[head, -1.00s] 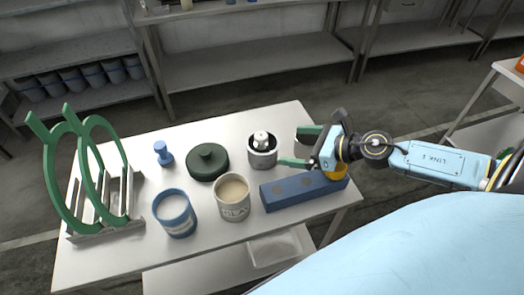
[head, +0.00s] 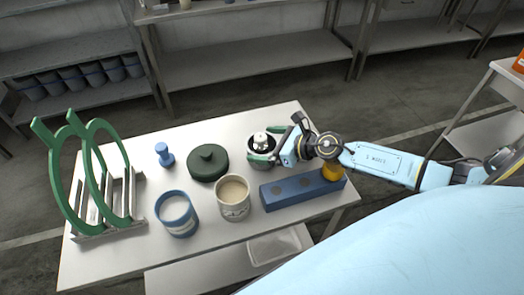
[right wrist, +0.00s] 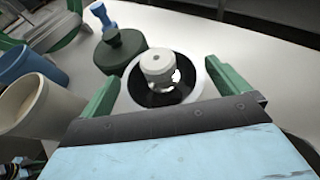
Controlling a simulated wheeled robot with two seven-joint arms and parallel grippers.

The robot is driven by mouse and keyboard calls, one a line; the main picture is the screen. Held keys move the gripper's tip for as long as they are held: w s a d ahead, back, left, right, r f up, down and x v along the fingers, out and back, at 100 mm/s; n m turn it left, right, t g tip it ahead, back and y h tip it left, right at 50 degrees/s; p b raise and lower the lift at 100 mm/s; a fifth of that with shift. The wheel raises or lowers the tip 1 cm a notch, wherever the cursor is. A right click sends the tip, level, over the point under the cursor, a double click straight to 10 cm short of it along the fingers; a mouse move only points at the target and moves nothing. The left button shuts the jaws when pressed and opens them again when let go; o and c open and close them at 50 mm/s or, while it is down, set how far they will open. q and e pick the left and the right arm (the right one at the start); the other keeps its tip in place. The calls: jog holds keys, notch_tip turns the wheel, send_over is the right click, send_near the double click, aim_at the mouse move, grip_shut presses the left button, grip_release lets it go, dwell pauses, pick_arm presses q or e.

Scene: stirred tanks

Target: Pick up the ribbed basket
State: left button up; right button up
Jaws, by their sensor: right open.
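A pale piece with a slotted side (head: 261,139), which looks like the ribbed basket, stands upright in a dark-lined light grey vessel (head: 262,163) on the white table. In the right wrist view the pale piece (right wrist: 157,66) shows at the middle, inside the vessel's white rim (right wrist: 193,88). My right gripper (head: 264,147) is open, with its green fingers on either side of the vessel. In the right wrist view the open jaws (right wrist: 160,76) straddle the pale piece; I cannot tell whether they touch anything. My left gripper is not in view.
A dark green lidded disc (head: 207,163) stands just left of the vessel. A cream cup (head: 233,206), a blue cup (head: 177,221), a blue block (head: 297,192) and a yellow item (head: 332,173) stand nearer. A blue peg (head: 164,154) and green hoops (head: 58,185) are left.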

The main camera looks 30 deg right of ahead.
jog(key=shift+w+a+f, duration=0.3)
jog(key=shift+w+a, duration=0.1)
jog(key=shift+w, duration=0.15)
jog(key=shift+c, duration=0.3)
jog(key=c, duration=0.7)
jog(key=shift+c, duration=0.5)
jog(key=shift+r, duration=0.15)
